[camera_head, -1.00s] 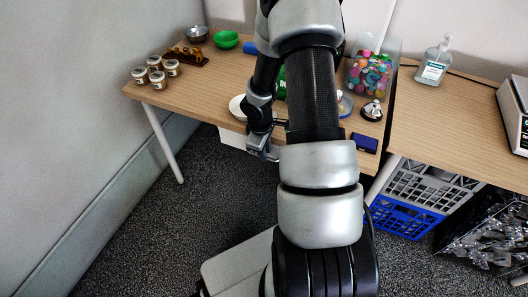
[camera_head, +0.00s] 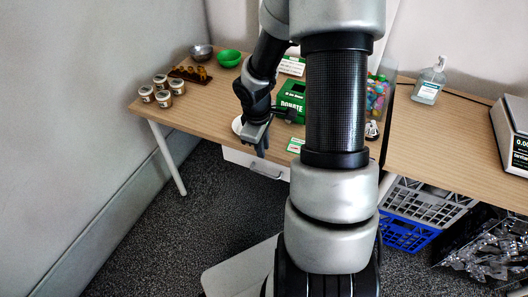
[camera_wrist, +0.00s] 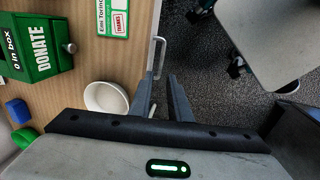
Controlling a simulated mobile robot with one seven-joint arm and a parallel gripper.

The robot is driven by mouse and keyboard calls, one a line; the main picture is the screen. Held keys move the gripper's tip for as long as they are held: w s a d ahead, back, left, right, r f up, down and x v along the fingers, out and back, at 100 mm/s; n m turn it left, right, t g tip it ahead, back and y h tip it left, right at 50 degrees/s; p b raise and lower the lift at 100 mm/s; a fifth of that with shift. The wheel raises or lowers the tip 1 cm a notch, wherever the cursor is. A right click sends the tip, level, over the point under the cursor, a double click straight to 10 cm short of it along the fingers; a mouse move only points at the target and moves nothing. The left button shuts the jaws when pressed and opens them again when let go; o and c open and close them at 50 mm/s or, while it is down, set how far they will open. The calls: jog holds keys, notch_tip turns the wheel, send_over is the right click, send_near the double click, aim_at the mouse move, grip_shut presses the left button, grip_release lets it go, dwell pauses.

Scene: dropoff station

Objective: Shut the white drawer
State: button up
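The white drawer (camera_head: 235,157) sits under the front edge of the wooden table. In the head view its front shows below the tabletop, partly hidden by my gripper and arm; I see no clear gap above it. Its pale handle (camera_wrist: 157,54) shows in the wrist view beside the table edge, just beyond my fingertips. My gripper (camera_wrist: 160,78) is open, with an empty gap between its two dark fingers. In the head view my gripper (camera_head: 260,150) points down in front of the drawer; contact cannot be told.
On the table (camera_head: 205,115) are a green donate box (camera_head: 292,106), a white bowl (camera_wrist: 106,97), several jars (camera_head: 163,88) and a green bowl (camera_head: 230,58). Crates (camera_head: 410,215) stand under the right-hand table. Dark carpet (camera_head: 220,205) before the drawer is open floor.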

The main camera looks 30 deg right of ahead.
notch_tip(320, 180, up, 2)
jog(key=shift+s+a+r, duration=0.15)
jog(key=shift+r, duration=0.1)
dwell(0.4)
